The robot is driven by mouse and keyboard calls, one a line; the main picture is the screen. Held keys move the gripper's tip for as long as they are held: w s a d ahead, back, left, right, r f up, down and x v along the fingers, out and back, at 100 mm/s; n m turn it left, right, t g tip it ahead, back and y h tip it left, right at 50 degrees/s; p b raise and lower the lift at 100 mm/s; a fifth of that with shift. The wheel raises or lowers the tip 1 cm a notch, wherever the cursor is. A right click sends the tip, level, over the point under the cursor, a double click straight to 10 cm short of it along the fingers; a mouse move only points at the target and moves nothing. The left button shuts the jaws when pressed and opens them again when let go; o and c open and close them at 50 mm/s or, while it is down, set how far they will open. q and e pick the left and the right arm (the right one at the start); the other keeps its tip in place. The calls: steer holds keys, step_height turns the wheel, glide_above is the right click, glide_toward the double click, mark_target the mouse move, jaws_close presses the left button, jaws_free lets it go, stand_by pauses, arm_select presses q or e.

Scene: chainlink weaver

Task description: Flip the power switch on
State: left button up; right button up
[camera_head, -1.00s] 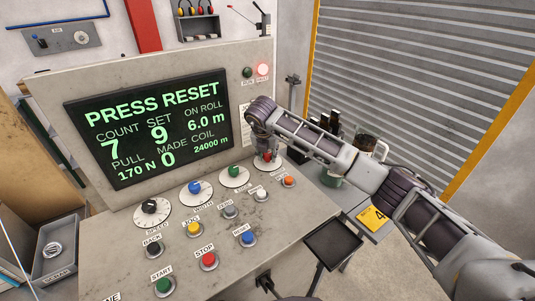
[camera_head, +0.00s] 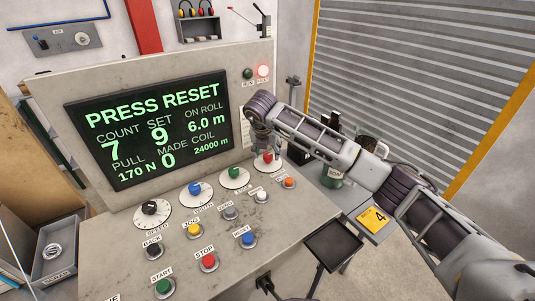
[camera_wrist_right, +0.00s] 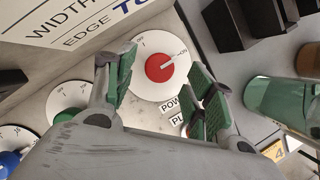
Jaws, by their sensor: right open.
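The power switch is a red knob (camera_head: 267,157) on a round white dial at the right end of the panel's upper row of dials. In the right wrist view the red knob (camera_wrist_right: 159,68) sits at the middle of its dial. A partly covered label below begins "POW". My right gripper (camera_head: 264,147) is just above the knob, pointing down. In the wrist view its green-padded fingers are open on either side of the knob, with nothing between them. My left gripper is out of view.
The screen (camera_head: 150,130) reads "PRESS RESET". Green (camera_head: 234,174) and blue (camera_head: 195,188) dials stand left of the switch, with several push buttons in front. A green jar (camera_head: 332,176) and dark items stand to the right.

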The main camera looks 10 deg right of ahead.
steer(key=v, duration=0.9)
steer(key=shift+r, duration=0.2)
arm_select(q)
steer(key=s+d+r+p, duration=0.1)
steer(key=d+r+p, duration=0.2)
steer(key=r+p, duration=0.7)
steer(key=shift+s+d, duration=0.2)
arm_select(e)
step_height(320, 180, up, 10)
stand_by(0.4)
